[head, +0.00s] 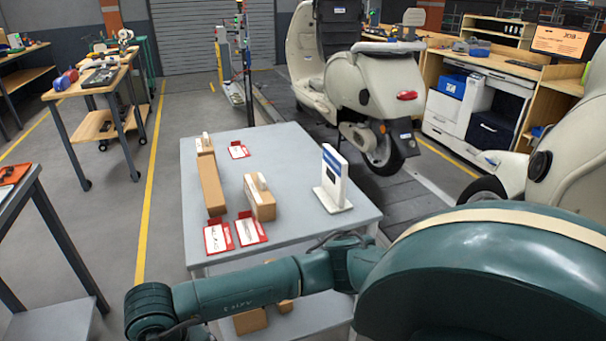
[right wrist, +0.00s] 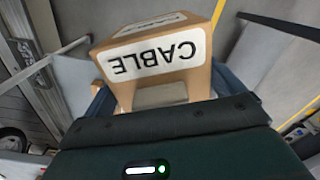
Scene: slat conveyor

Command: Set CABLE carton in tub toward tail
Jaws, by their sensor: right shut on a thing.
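The CABLE carton (right wrist: 165,58), brown cardboard with a white label reading upside down, fills the middle of the right wrist view. My right gripper (right wrist: 160,97) is shut on it, with dark blue fingers at its left and right sides. In the head view the right arm crosses the bottom from right to left. Its gripper and the carton are out of that view. My left gripper is in neither view. I cannot make out a tub in either view.
A grey table (head: 290,148) bears a long carton (head: 211,185), a shorter carton (head: 260,203), red-edged cards (head: 250,230) and a white upright sign (head: 333,178). Cream scooters (head: 355,75) stand behind and right. A workbench (head: 100,80) is at the back left; floor between is clear.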

